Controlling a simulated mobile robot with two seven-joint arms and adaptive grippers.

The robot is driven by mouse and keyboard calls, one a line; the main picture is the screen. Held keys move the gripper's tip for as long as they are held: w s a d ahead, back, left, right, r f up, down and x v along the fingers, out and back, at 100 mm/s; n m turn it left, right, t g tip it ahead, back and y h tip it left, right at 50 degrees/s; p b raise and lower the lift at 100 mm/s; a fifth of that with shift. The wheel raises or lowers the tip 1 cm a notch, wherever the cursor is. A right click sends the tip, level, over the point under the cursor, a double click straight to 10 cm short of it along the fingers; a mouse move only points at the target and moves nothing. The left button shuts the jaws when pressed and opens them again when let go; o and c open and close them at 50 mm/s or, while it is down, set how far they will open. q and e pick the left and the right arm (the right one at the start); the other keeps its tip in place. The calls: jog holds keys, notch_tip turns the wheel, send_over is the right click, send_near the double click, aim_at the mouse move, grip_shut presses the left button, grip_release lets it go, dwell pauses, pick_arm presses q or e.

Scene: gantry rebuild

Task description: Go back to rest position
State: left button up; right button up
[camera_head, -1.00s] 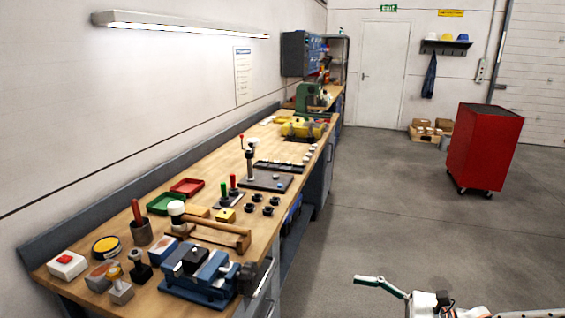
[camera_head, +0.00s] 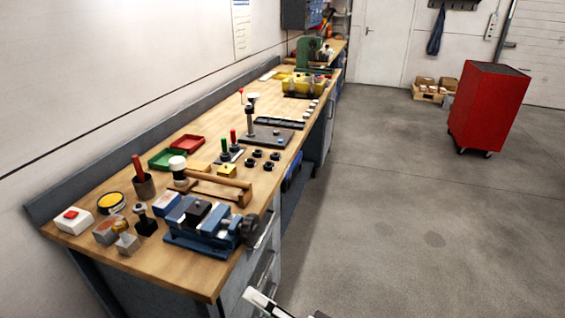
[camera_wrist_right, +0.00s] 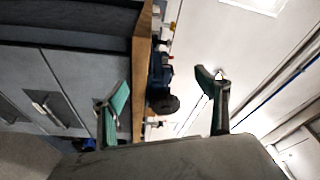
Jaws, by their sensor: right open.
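My right gripper (camera_wrist_right: 163,88) is open and empty. In the right wrist view its two green fingers stand wide apart, with the edge of the workbench (camera_wrist_right: 139,75) and the blue vise (camera_wrist_right: 160,80) behind the gap. In the head view only a small pale part of my right arm or gripper (camera_head: 264,304) shows at the bottom edge, in front of the bench drawers. Its fingers cannot be made out there. My left gripper is in neither view.
The long wooden workbench (camera_head: 190,262) runs along the left wall. It carries a blue vise (camera_head: 205,228), a red tray (camera_head: 190,146), a green tray (camera_head: 166,159) and several tools. A red cabinet (camera_head: 487,105) stands on the right. The floor (camera_head: 400,220) between is clear.

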jog(key=s+d+f+n+h, duration=0.2)
jog(key=s+d+f+h, duration=0.1)
jog(key=d+f, duration=0.4)
jog(key=s+d+f+n+h, duration=0.2)
jog(key=s+d+f+h, duration=0.2)
jog(key=d, duration=0.7)
jog(key=s+d+f+n+h, duration=0.2)
jog(key=s+d+f+h, duration=0.1)
jog(key=d+f+h, duration=0.4)
notch_tip(320, 180, down, 4)
jog(key=shift+s+d+f, duration=0.1)
jog(key=shift+s+d, duration=0.1)
jog(key=shift+d, duration=0.95)
